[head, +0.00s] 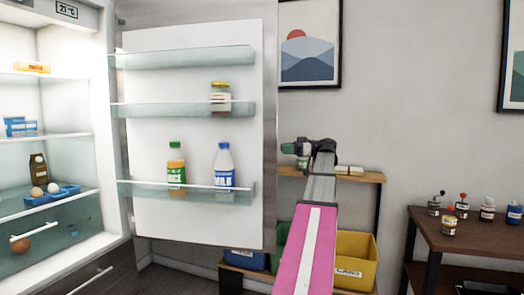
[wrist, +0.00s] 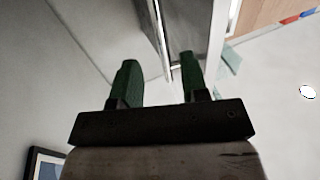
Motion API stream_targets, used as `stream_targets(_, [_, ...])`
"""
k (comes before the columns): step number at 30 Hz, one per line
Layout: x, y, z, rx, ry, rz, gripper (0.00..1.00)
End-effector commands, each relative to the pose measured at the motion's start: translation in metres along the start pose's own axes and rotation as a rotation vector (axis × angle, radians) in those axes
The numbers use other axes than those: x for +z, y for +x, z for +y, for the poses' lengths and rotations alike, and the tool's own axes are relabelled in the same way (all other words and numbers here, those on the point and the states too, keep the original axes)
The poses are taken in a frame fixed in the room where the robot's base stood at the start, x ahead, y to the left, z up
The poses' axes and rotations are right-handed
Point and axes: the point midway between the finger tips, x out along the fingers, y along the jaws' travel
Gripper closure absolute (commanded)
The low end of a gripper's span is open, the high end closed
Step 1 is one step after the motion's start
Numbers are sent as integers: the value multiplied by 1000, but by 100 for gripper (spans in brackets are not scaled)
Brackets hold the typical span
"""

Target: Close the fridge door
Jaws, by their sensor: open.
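The fridge door (head: 190,225) stands wide open in the head view, its white inner side and shelves facing me. Its hinge side is at the left, by the lit fridge interior (head: 65,105); its free edge (head: 269,130) is at the right. My gripper (head: 290,150) is just right of that free edge, about mid-height. In the wrist view, the green fingers of my gripper (wrist: 159,64) are spread apart with nothing between them. The door's edge (wrist: 183,35) shows ahead of the fingertips. I cannot tell whether they touch it.
The door shelves hold a jar (head: 220,98), a juice bottle (head: 176,170) and a milk bottle (head: 224,165). To the right are a shelf rack with a yellow bin (head: 357,255) and a brown table (head: 470,232) with small bottles. Framed pictures (head: 309,45) hang on the wall.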

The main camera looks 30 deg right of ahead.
Motion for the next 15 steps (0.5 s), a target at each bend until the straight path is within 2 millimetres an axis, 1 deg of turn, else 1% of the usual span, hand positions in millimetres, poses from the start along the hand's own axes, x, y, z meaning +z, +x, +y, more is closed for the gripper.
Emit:
stream_targets(1, [1, 11, -2, -3, 0, -1, 59])
stream_targets(9, [1, 58, -1, -2, 2, -1, 59])
stream_targets(15, [1, 80, 0, -1, 2, -1, 59])
